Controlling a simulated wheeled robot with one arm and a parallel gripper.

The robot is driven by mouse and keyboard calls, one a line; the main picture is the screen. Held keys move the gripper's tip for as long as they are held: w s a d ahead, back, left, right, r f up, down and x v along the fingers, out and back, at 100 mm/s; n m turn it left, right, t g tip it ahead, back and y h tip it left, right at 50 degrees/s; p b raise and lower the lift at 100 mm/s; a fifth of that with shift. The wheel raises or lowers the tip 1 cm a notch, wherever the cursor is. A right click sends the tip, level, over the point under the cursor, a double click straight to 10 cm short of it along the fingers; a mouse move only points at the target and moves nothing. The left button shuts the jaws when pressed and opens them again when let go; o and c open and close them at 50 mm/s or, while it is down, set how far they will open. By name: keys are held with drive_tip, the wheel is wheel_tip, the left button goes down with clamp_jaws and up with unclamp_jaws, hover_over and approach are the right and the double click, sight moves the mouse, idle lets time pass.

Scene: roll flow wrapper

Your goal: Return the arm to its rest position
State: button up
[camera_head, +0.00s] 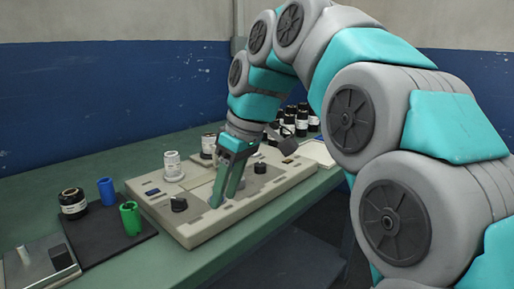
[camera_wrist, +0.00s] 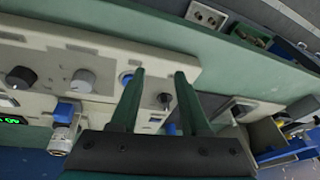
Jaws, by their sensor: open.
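My arm, grey and teal, reaches from the right side of the head view over the bench and bends down at its end. My gripper (camera_head: 223,200) points down over the beige panel unit (camera_head: 205,233), close to its surface; whether the fingertips touch it I cannot tell. In the wrist view my gripper (camera_wrist: 160,72) has its two green fingers apart with nothing held between them. The beige panel unit (camera_wrist: 95,42) lies beyond the fingers there, with dark and grey knobs.
A black mat (camera_head: 100,238) at left bears a dark jar (camera_head: 73,203), a blue cylinder (camera_head: 106,191) and a green cylinder (camera_head: 130,217). A white container (camera_head: 173,166) stands on the unit. Several dark jars (camera_head: 302,121) stand behind the arm. The green bench (camera_head: 50,190) is clear at back left.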

drive_tip(key=s+d+f+m+g+h, duration=0.2)
drive_tip(key=s+d+f+m, duration=1)
drive_tip(key=s+d+f, duration=1)
drive_tip(key=s+f+h, duration=0.1)
drive_tip(key=s+f, duration=0.2)
drive_tip(key=s, duration=0.1)
drive_tip(key=shift+d+h, duration=0.25)
drive_tip(key=shift+h, duration=0.05)
